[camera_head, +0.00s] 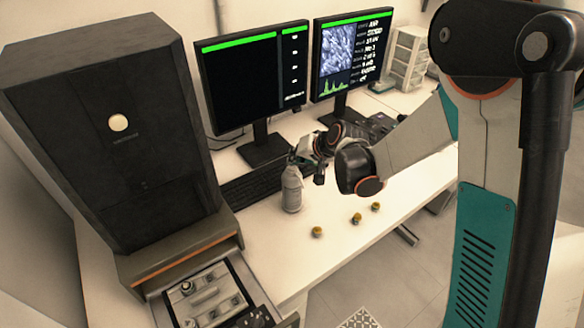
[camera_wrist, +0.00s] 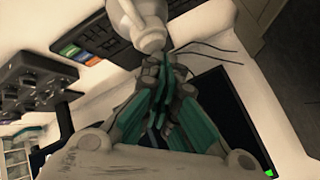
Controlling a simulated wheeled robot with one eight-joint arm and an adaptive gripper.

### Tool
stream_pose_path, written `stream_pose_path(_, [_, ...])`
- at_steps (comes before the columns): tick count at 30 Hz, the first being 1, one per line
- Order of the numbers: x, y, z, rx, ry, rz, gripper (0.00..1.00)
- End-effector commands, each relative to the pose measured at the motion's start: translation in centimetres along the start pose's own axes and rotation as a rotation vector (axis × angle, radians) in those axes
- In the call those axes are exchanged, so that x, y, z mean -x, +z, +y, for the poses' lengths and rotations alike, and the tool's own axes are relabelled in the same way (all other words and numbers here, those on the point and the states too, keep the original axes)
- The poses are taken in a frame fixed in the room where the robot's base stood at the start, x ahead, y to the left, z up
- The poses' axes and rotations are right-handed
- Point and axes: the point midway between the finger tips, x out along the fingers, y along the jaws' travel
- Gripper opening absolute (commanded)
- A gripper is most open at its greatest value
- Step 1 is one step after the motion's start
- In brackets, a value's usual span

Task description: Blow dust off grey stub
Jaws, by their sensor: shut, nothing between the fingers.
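A pale grey bottle (camera_head: 292,190) stands upright on the white table in front of the keyboard. It also shows at the top of the wrist view (camera_wrist: 122,15), with its neck close to my fingertips. My gripper (camera_head: 299,162) is at the bottle's top, shut and empty; in the wrist view the teal-lined fingers (camera_wrist: 165,68) are together. I cannot tell whether they touch the bottle. A small grey stub-like piece (camera_head: 187,287) is on the stage in the open microscope drawer. Dust on it is too small to make out.
The black microscope (camera_head: 105,110) stands left above its open drawer (camera_head: 230,262). Three small yellowish stubs (camera_head: 317,232) (camera_head: 357,218) (camera_head: 376,207) lie along the table's front. Two monitors (camera_head: 255,75) (camera_head: 352,55) and a keyboard (camera_head: 250,184) are behind the bottle.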

Motion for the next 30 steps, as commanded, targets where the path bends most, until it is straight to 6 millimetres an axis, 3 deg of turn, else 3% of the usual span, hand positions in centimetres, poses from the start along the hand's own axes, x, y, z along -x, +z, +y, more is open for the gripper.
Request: stream_pose_path(30, [-0.54,0.40,0.39,0.000,0.000,0.000,0.00])
